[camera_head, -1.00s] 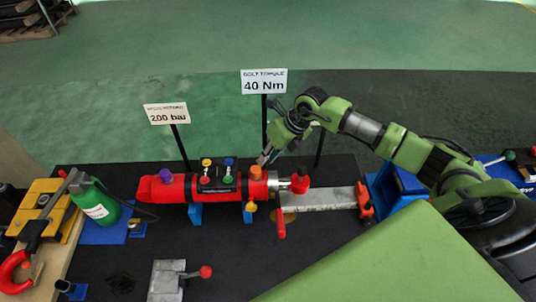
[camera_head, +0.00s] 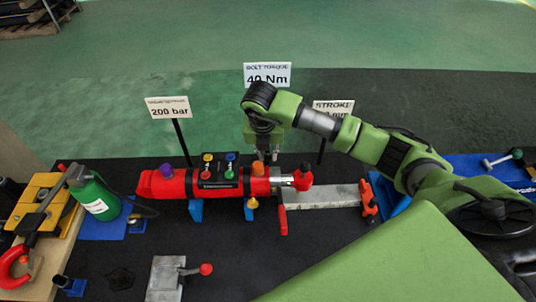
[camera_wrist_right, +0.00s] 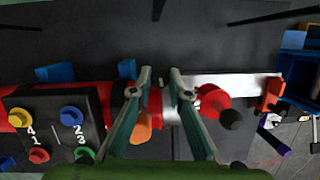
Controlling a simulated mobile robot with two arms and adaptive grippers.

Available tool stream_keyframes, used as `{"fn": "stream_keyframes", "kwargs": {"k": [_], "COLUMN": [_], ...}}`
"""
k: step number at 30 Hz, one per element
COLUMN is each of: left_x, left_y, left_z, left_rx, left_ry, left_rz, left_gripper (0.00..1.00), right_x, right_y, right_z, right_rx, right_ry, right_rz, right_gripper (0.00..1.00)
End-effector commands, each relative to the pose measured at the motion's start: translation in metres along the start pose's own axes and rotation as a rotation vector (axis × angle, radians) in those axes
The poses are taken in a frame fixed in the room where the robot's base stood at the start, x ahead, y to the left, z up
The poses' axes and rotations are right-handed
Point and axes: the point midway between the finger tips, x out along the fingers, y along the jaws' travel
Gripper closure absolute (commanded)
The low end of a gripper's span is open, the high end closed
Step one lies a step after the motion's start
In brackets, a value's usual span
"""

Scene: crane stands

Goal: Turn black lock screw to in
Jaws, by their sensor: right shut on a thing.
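A red cylinder (camera_head: 168,185) lies across the dark table on blue supports. Its silver collar (camera_head: 284,181) is at the right end. My right gripper (camera_head: 267,155) points down at the back of the cylinder's right end, by the collar. In the right wrist view the fingers of my right gripper (camera_wrist_right: 160,78) stand a little apart around a small dark piece, the black lock screw (camera_wrist_right: 160,84). The screw is mostly hidden and dark against the dark table; its turn position cannot be told. My left gripper is not in view.
A red knob with a black end (camera_head: 301,179) and a silver bar (camera_head: 325,197) lie close to the right. A button panel (camera_head: 219,177) sits on the cylinder. Upright signs (camera_head: 268,75) stand behind. The front table is partly clear.

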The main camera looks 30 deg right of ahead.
Motion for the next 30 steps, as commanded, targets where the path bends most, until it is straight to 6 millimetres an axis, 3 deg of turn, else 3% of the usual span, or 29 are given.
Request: {"fn": "stream_keyframes", "kwargs": {"k": [17, 18, 20, 30], "left_x": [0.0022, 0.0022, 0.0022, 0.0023], "left_y": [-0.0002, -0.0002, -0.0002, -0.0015], "left_z": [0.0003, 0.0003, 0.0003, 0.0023], "left_rx": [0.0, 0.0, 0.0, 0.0], "left_ry": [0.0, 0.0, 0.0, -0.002], "left_rz": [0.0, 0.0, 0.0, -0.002], "left_gripper": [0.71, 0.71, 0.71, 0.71], "right_x": [-0.0008, -0.0007, -0.0007, -0.0013], "right_y": [0.0007, 0.0007, 0.0006, 0.0006], "right_z": [0.0008, 0.0008, 0.0007, 0.0002], "right_rx": [0.026, 0.026, 0.026, 0.025], "right_ry": [-0.001, -0.001, -0.001, 0.0], "right_rz": [-0.022, -0.022, -0.022, -0.023], "right_gripper": [1.0, 0.78, 0.66, 0.66]}}
